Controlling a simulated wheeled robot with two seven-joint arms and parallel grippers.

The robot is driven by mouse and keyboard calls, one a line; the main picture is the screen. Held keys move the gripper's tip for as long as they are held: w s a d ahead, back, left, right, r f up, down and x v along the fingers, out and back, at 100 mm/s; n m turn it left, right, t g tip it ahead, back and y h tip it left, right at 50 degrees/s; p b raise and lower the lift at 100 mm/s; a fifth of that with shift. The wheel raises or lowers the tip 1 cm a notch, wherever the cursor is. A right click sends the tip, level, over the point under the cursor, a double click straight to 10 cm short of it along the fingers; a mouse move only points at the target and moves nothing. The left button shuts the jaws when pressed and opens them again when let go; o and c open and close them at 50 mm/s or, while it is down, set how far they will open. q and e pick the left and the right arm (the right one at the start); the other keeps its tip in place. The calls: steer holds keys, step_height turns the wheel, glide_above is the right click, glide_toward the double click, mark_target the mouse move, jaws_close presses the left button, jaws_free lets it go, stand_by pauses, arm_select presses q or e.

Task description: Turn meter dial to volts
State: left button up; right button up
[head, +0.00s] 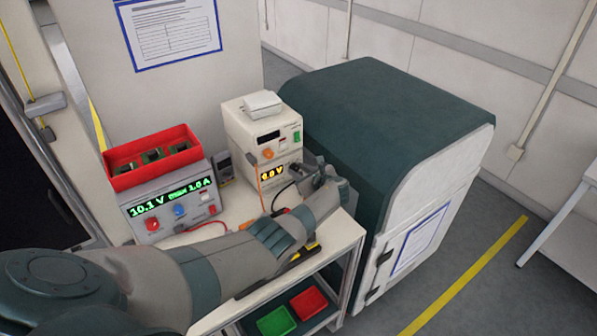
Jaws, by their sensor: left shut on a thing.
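The bench meter (275,174), with an amber display that appears to read 0.0 V, is the lower of two stacked beige units on the trolley top. My left arm reaches across the trolley from the left. My left gripper (318,178) is at the right part of the meter's front and is shut on what appears to be its dial. The fingers hide the dial, so its pointer and setting cannot be read. My right gripper is not in view.
A grey power supply (170,207) shows 10.1 V and 1.0 A. A red bin (151,158) with green boards sits on it. Leads lie on the trolley top (236,206). A dark green cabinet (385,115) stands close on the right. Green and red trays (277,321) are below.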

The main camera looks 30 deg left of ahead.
arm_select(q)
steer(key=o, duration=1.1)
steer(key=shift+c, duration=0.2)
steer(key=shift+d, duration=0.15)
steer(key=b+v, duration=0.3)
steer(key=v, duration=1.4)
steer(key=shift+s, duration=0.1)
